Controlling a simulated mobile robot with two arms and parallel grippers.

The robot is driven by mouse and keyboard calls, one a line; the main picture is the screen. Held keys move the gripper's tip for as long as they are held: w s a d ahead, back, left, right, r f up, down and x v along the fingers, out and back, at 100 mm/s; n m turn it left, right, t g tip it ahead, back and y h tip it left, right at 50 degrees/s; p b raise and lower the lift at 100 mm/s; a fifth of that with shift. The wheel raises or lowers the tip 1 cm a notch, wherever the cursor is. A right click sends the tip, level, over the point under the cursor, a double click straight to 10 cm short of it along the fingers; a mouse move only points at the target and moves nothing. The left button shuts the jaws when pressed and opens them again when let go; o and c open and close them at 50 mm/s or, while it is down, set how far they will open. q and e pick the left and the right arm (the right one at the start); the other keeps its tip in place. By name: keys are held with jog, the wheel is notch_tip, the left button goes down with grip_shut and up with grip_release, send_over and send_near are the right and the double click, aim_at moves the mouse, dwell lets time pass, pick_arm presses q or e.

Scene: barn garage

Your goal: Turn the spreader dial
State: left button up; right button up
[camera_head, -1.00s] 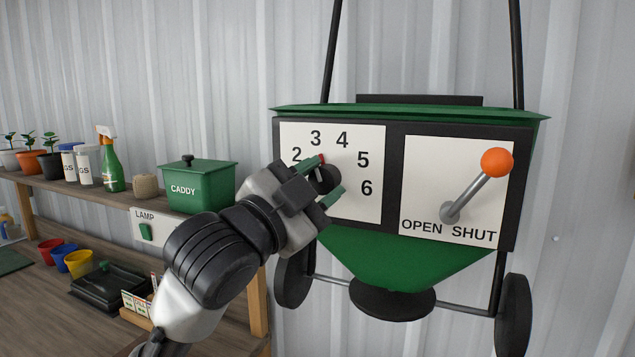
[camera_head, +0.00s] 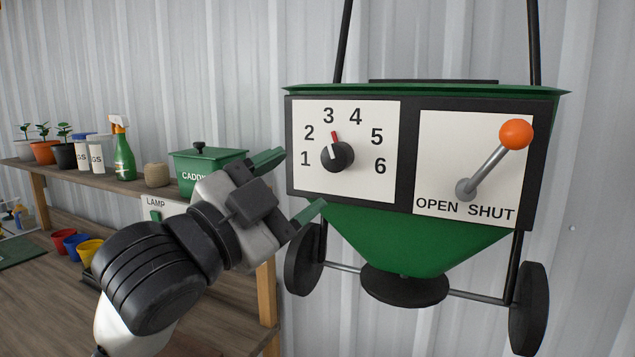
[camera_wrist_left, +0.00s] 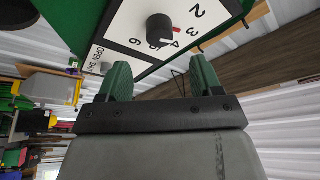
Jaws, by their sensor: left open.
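The spreader dial is a round black knob (camera_head: 338,156) with a red-tipped pointer, on a white panel (camera_head: 385,185) numbered 1 to 6. The pointer stands upward, slightly left, toward the 3. The knob also shows in the left wrist view (camera_wrist_left: 159,29), ahead of the fingers. My left gripper (camera_head: 300,182) is open and empty, its green fingertips at the lower left of the panel, apart from the knob. Both fingers show in the left wrist view (camera_wrist_left: 160,70). The green spreader hopper (camera_head: 420,235) is against the corrugated wall. My right gripper is out of view.
An orange-balled lever (camera_head: 515,134) on the OPEN/SHUT panel stands right of the dial, tilted toward SHUT. At left, a shelf (camera_head: 125,183) holds a green caddy (camera_head: 215,158), spray bottle (camera_head: 122,150) and potted plants. A workbench lies below.

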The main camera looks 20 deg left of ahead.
pick_arm(q)
jog(key=shift+b+v, duration=0.3)
jog(key=shift+v, duration=1.4)
